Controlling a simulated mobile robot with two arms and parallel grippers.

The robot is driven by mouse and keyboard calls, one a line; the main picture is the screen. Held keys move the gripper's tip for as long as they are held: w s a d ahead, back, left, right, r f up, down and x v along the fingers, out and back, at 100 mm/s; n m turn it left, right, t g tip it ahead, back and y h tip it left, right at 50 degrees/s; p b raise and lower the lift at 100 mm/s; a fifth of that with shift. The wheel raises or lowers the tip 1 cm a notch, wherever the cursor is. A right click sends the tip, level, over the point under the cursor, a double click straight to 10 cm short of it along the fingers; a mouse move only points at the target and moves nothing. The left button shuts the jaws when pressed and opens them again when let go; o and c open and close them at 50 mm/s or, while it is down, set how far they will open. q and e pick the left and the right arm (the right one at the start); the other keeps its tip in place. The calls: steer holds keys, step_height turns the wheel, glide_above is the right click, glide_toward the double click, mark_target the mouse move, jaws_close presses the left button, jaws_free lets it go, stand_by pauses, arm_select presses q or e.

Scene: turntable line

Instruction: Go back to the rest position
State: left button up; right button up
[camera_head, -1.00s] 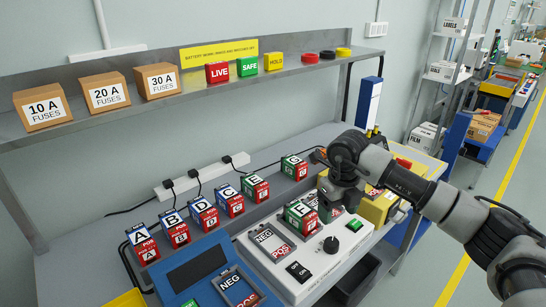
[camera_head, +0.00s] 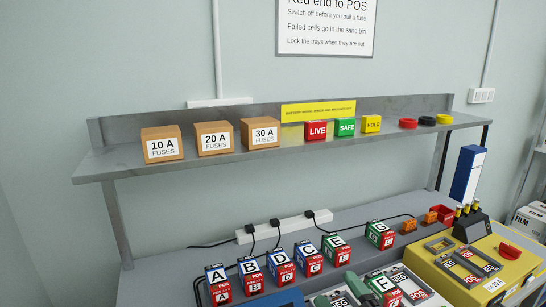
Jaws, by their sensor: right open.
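Block F sits on the white panel (camera_head: 421,292) with POS and NEG markings, cut off by the bottom edge. My left gripper is not in view.
Blocks A to D (camera_head: 280,268), E (camera_head: 336,249) and G (camera_head: 380,234) stand along the bench. Fuse boxes (camera_head: 214,138) and coloured blocks (camera_head: 344,127) stand on the shelf (camera_head: 200,160). A yellow unit (camera_head: 508,256) is at right.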

steer(key=s+d+f+m+g+h, duration=0.5)
steer(key=s+f+m, duration=0.1)
steer(key=f+m, duration=0.15)
steer(key=s+d+f+m+g+h, duration=0.4)
steer(key=s+f+m+g+h, duration=0.15)
steer(key=f, duration=0.35)
steer(key=s+f+m+g+y, duration=0.1)
steer(key=s+f+g, duration=0.5)
steer(key=s, duration=0.6)
step_height(320, 180, down, 26)
steer(key=s+r, duration=0.1)
steer(key=s+d+f+g, duration=0.2)
steer(key=s+f, duration=1.4)
steer(key=shift+s+d+f, duration=0.15)
steer(key=shift+s+d, duration=0.1)
steer(key=shift+d, duration=0.1)
